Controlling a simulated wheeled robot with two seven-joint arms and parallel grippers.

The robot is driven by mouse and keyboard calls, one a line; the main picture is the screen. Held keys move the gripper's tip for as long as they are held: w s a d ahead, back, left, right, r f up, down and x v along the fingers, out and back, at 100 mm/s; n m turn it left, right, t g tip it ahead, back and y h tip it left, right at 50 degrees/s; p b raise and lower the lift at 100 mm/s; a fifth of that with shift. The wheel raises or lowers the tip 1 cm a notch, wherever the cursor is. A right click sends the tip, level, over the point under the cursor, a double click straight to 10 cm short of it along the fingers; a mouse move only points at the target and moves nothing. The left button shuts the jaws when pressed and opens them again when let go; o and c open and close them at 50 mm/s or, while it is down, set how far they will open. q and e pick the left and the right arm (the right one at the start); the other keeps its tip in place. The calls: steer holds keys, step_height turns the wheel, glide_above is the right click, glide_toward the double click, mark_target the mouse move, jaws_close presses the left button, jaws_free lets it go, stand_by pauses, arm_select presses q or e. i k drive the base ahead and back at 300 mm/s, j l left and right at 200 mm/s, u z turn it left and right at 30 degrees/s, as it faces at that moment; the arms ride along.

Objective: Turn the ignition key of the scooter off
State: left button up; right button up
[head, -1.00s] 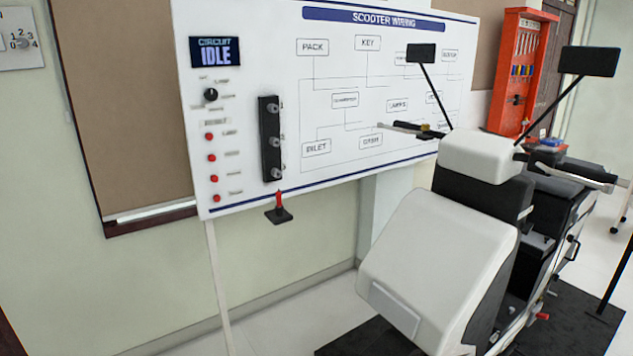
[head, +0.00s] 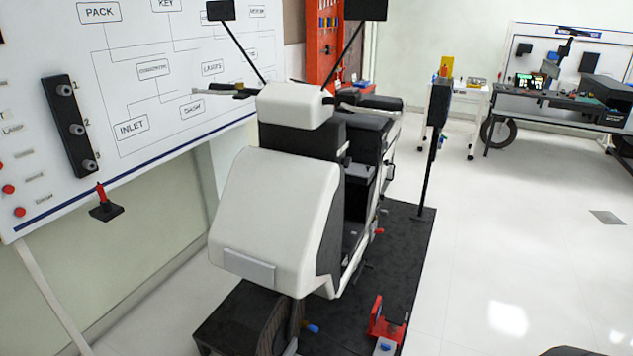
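The scooter (head: 268,205) stands in the middle of the head view, a white and black body on a black platform (head: 412,250). Its white head cowl (head: 296,103), handlebar and two black mirrors are at the top. The ignition key cannot be made out from this side. Neither of my grippers is clearly in view; only a dark shape shows at the bottom right edge.
A wiring board (head: 140,105) with red buttons and a red-handled switch (head: 102,204) stands on the left. A red tool panel (head: 324,50) is behind the scooter. A white cart (head: 470,110) and a workbench (head: 550,105) stand at the back right.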

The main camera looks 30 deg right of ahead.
mark_target(346, 162)
steer(key=l+z, duration=0.1)
steer(key=z, duration=0.3)
steer(key=l+z, duration=0.1)
steer(key=z, duration=0.3)
steer(key=i+z, duration=0.1)
steer(key=z, duration=0.35)
steer(key=l+z, duration=0.15)
steer(key=z, duration=0.25)
